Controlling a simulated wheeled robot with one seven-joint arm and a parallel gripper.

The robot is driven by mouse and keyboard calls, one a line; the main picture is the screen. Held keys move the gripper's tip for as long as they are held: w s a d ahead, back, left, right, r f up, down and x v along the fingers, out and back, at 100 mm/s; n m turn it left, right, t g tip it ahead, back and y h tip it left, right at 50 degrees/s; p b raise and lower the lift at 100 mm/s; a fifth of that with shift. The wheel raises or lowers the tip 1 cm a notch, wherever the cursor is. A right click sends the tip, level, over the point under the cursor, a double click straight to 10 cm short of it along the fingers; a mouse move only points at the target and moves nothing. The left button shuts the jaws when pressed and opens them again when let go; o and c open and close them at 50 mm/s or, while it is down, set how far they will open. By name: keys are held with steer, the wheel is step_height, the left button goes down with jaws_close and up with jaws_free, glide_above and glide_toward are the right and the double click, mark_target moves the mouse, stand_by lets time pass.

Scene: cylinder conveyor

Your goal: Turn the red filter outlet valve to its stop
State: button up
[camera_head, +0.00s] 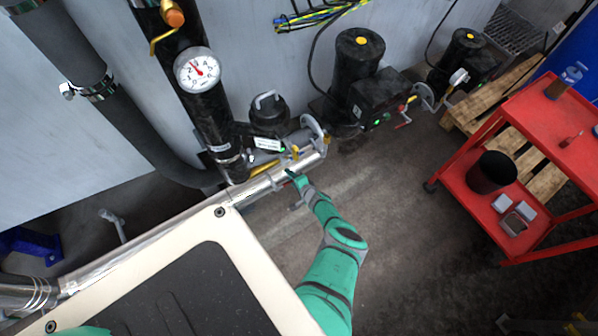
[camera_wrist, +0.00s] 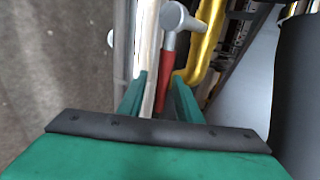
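The red valve lever (camera_wrist: 164,90) shows in the wrist view, hanging from a grey valve hub (camera_wrist: 173,17). Its lower end lies in the gap between the two green fingers of my gripper (camera_wrist: 160,84). The fingers are apart, with bright pipe visible between the left finger and the lever. The right finger is close to the lever; contact cannot be told. In the head view my gripper (camera_head: 294,178) is at the shiny pipe, and the red lever is too small or hidden to make out there.
A yellow pipe or handle (camera_wrist: 206,45) runs close to the right finger. The shiny pipe (camera_head: 262,184) lies beside my gripper. A black filter housing (camera_head: 268,113), a pressure gauge (camera_head: 197,70) and a pump (camera_head: 360,70) stand behind. A red cart (camera_head: 545,115) is at right; floor between is clear.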

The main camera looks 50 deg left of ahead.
steer(key=v, duration=1)
stand_by(0.4)
steer(key=shift+f, duration=0.1)
stand_by(0.5)
